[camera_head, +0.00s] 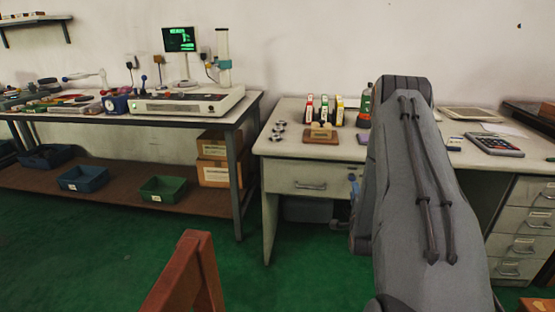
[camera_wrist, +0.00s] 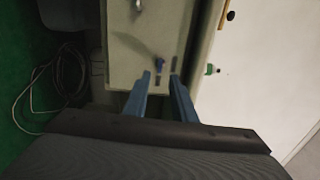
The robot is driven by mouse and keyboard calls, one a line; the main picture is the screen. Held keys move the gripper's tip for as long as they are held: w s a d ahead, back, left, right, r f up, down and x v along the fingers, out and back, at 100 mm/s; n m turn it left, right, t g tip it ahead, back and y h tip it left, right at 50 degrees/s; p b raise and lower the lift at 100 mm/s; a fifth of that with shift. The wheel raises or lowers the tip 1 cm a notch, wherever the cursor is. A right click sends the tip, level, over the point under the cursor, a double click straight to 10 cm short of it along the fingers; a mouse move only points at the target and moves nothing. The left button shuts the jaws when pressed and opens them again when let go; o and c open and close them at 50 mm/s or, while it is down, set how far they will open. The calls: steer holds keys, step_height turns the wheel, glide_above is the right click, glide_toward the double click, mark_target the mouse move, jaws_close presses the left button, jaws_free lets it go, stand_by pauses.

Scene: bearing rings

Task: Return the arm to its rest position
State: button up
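My arm (camera_head: 420,190) rises at the right of the head view, its grey link in front of the desk and hiding part of it. My gripper (camera_wrist: 160,75) shows in the wrist view as two blue fingers, apart from each other. Nothing is held between them. Beyond the tips lies the pale desk front, with a small purple-blue thing (camera_wrist: 159,63) on it, too blurred to name. In the head view the gripper is mostly hidden by the arm.
The white desk (camera_head: 310,176) holds several small metal rings (camera_head: 279,131), a wooden block stand (camera_head: 321,134), upright coloured boxes (camera_head: 324,110) and a calculator (camera_head: 494,144). A workbench (camera_head: 60,114) stands left. A reddish-brown chair-like frame (camera_head: 185,275) is close in front. Cables (camera_wrist: 40,100) lie on the green floor.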

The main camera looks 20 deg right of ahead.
steer(key=w+a+r+n+g+y+p, duration=0.35)
steer(key=a+r+n, duration=0.25)
steer(key=a, duration=0.3)
steer(key=s+a+r+n+g+y+p, duration=0.1)
steer(key=s+a+r+n+g+y, duration=0.15)
steer(key=a, duration=0.45)
steer(key=s+a+r+n+g+y+p, duration=0.1)
steer(key=s+a+r+n, duration=0.25)
steer(key=a, duration=0.35)
steer(key=s+a+r+n+g+y+p, duration=0.1)
steer(key=s+a+r+n+g, duration=0.1)
steer(key=s+a, duration=0.4)
steer(key=s+a+r+n+g+p, duration=0.2)
steer(key=s+a+r+n, duration=0.3)
steer(key=s, duration=0.7)
steer(key=s+a+r+n+g+y+p, duration=0.1)
steer(key=s+a+r+n+g, duration=0.2)
steer(key=s+a, duration=0.4)
steer(key=s+n+g, duration=0.1)
steer(key=n, duration=0.1)
steer(key=shift+s+r+n+y, duration=0.3)
steer(key=shift+s, duration=0.1)
steer(key=shift+o, duration=0.2)
steer(key=shift+d, duration=0.1)
